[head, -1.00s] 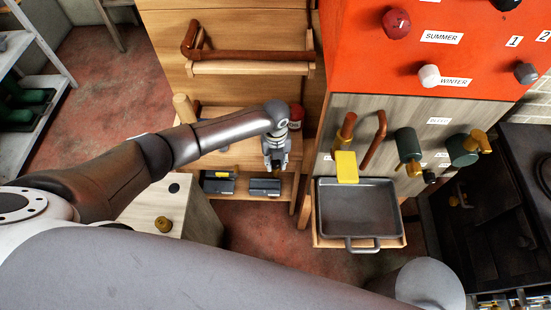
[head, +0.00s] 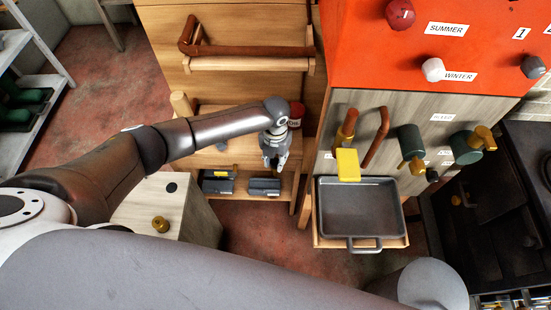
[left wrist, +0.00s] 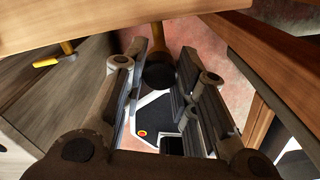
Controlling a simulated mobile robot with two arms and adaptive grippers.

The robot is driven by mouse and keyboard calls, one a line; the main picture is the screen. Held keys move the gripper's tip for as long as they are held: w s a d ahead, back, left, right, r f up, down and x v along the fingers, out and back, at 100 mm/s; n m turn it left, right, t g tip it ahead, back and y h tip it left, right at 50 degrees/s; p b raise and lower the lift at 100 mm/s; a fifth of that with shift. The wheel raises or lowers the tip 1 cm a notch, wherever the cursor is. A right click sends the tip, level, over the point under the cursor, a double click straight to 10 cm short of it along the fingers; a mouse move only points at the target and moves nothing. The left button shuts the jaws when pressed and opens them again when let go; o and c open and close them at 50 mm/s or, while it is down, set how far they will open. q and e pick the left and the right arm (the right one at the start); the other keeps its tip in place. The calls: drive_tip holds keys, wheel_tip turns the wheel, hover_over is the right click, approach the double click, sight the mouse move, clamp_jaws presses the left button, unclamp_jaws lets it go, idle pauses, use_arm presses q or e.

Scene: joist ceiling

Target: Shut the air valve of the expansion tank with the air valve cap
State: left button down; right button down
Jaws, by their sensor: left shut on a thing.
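My left gripper (head: 275,164) hangs over the front of the low wooden stand (head: 215,158). In the left wrist view its fingers (left wrist: 163,72) are closed on a small piece with a dark round end and a brass-brown stem, apparently the air valve cap (left wrist: 159,76). In the head view the fingers mostly hide this piece. A red rounded thing (head: 297,110) shows partly behind my left wrist; I cannot tell whether it is the expansion tank. The air valve itself is not clearly visible. My right gripper is not in view.
Dark boxes (head: 217,182) lie on the stand's lower shelf. A pale box with a brass knob (head: 161,224) stands at the left. A grey tray (head: 358,213), green valves (head: 410,143) and the orange panel (head: 450,55) are at the right. Red floor lies between.

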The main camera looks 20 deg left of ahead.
use_arm(q)
drive_tip(key=c, duration=1.6)
unclamp_jaws()
drive_tip(key=shift+w+r, duration=0.35)
drive_tip(key=shift+r, duration=0.05)
drive_tip(key=o, duration=0.5)
drive_tip(key=shift+s+a, duration=0.1)
drive_tip(key=shift+s, duration=0.1)
drive_tip(key=shift+f, duration=0.1)
wheel_tip(320, 180, up, 12)
drive_tip(key=shift+o, duration=0.2)
